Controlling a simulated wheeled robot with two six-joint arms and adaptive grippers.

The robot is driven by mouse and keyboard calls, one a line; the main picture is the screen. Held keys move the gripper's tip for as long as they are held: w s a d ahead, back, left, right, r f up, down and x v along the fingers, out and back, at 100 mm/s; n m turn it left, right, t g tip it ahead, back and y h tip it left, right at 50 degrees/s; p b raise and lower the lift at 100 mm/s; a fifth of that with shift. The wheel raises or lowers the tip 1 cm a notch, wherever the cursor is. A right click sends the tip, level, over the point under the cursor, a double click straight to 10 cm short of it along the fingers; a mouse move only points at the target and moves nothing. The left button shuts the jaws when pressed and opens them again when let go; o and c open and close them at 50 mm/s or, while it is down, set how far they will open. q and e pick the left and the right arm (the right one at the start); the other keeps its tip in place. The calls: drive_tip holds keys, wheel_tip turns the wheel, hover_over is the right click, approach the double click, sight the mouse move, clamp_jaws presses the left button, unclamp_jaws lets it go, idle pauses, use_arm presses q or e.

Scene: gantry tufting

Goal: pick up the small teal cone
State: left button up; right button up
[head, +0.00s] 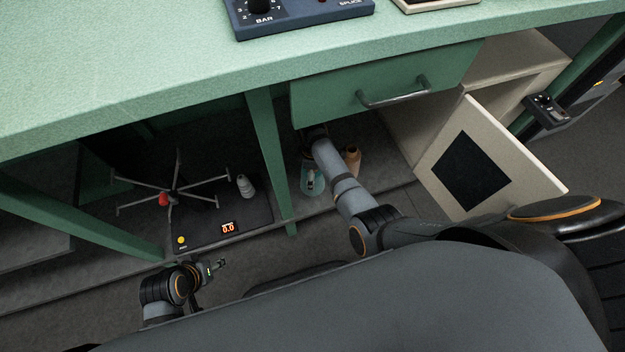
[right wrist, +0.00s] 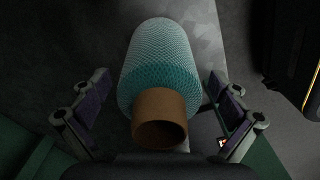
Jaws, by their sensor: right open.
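The small teal cone (right wrist: 160,60) has a mesh-like wound surface and a brown tube end. In the right wrist view it lies between the two fingers of my right gripper (right wrist: 158,106), which is open with a gap on each side. In the head view the teal cone (head: 312,182) stands on the low shelf under the bench, partly covered by my right arm and gripper. My left gripper (head: 217,266) is in front of the shelf at lower left, away from the cone; its finger gap is too small to judge.
A tan cone (head: 352,160) stands just right of the teal one. A pale grey cone (head: 246,186) and a spoked stand (head: 171,192) are on a dark scale (head: 205,237) to the left. A green post (head: 268,160), a drawer (head: 385,90) and an open cabinet door (head: 545,185) surround the space.

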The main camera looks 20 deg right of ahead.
drive_tip(key=c, duration=1.6)
wheel_tip(320, 180, up, 8)
drive_tip(key=p, duration=0.4)
drive_tip(key=shift+f+p, duration=0.15)
drive_tip(key=shift+p, duration=0.15)
drive_tip(key=shift+c, duration=0.2)
wheel_tip(320, 180, up, 2)
drive_tip(key=shift+r+p, duration=0.1)
drive_tip(key=shift+p, duration=0.3)
use_arm(q)
drive_tip(key=r+g, duration=0.1)
drive_tip(key=s+a+r+g, duration=0.1)
drive_tip(key=r, duration=0.1)
drive_tip(key=a+r+y, duration=0.1)
drive_tip(key=shift+s+a+r+g, duration=0.15)
drive_tip(key=shift+a+r+g, duration=0.05)
drive_tip(key=shift+r+g, duration=0.2)
use_arm(e)
drive_tip(key=shift+r, duration=0.1)
use_arm(q)
drive_tip(key=shift+f, duration=0.1)
